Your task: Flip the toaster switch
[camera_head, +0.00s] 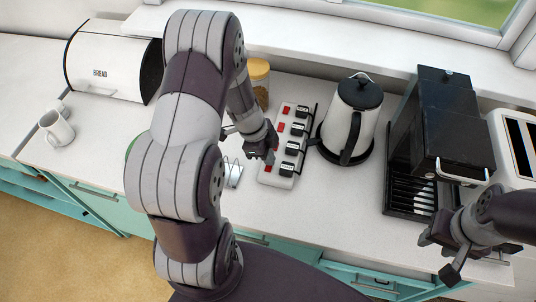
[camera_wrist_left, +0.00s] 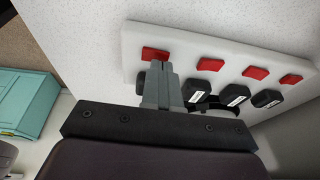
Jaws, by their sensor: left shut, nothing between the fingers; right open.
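A white power strip (camera_head: 273,179) lies on the counter, with several red switches and labelled black plugs; I cannot read the labels. It also shows in the left wrist view (camera_wrist_left: 180,40). My left gripper (camera_head: 268,155) is shut and empty over the strip's near end. In the left wrist view its fingertips (camera_wrist_left: 157,70) are at the end red switch (camera_wrist_left: 155,53), touching or just above it; I cannot tell which. The fingers partly hide the plug beside that switch. The white toaster (camera_head: 495,130) stands at the far right, cut by the edge. My right gripper (camera_head: 438,255) is open and empty.
A kettle (camera_head: 337,128) stands right of the strip, and a black coffee machine (camera_head: 440,120) beyond it. A wire rack (camera_head: 233,173) and a jar (camera_head: 257,80) are close to my left arm. A bread box (camera_head: 105,60) and white mugs (camera_head: 57,128) are at left.

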